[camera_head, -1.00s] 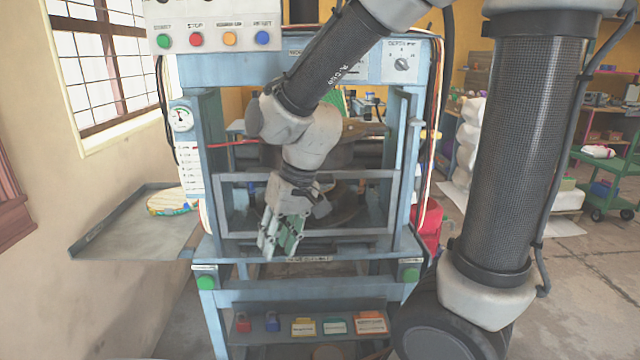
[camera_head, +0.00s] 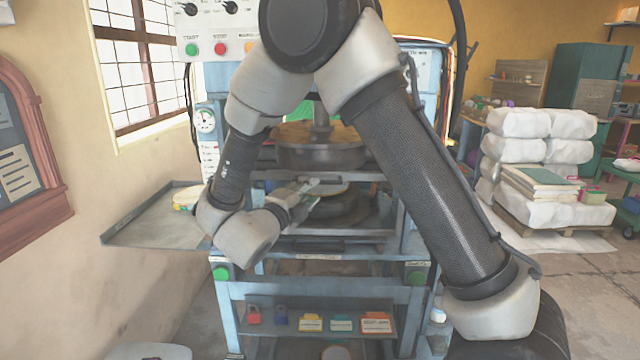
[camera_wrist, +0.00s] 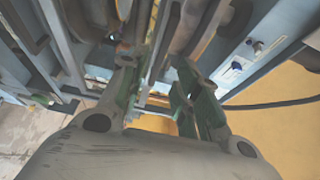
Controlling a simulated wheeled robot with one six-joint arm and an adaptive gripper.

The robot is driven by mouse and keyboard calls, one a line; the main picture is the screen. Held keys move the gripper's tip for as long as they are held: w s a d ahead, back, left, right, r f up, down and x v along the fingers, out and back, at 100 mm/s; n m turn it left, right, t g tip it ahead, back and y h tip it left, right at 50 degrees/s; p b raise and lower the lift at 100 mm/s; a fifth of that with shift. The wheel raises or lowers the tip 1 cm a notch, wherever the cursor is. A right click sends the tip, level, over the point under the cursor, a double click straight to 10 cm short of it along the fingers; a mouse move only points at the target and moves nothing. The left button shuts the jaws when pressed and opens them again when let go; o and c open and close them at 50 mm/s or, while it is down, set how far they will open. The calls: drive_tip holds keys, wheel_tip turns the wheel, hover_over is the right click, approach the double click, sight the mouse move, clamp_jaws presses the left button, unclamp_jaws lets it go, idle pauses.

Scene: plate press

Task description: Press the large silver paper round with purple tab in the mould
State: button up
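The blue press frame (camera_head: 222,300) stands ahead, with a heavy round upper die (camera_head: 320,157) in its opening. Below it sits a dark round mould (camera_head: 345,207). A pale, thin round shape (camera_head: 330,188) shows just above the mould, beside my fingertips; I cannot make out a silver face or purple tab. My gripper (camera_head: 308,190) reaches into the opening from the left, between upper die and mould. In the wrist view my gripper (camera_wrist: 157,62) has its green-sided fingers apart, and I see no clear grasp. My arm hides much of the press.
A side tray (camera_head: 150,230) on the left holds rounds (camera_head: 185,197), partly hidden by my arm. Buttons (camera_head: 192,49) sit on the panel above. A lower shelf holds padlocks (camera_head: 254,315) and small boxes (camera_head: 376,323). White sacks (camera_head: 520,150) stand at the right.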

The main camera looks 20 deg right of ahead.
drive_tip(key=x, duration=0.7)
clamp_jaws()
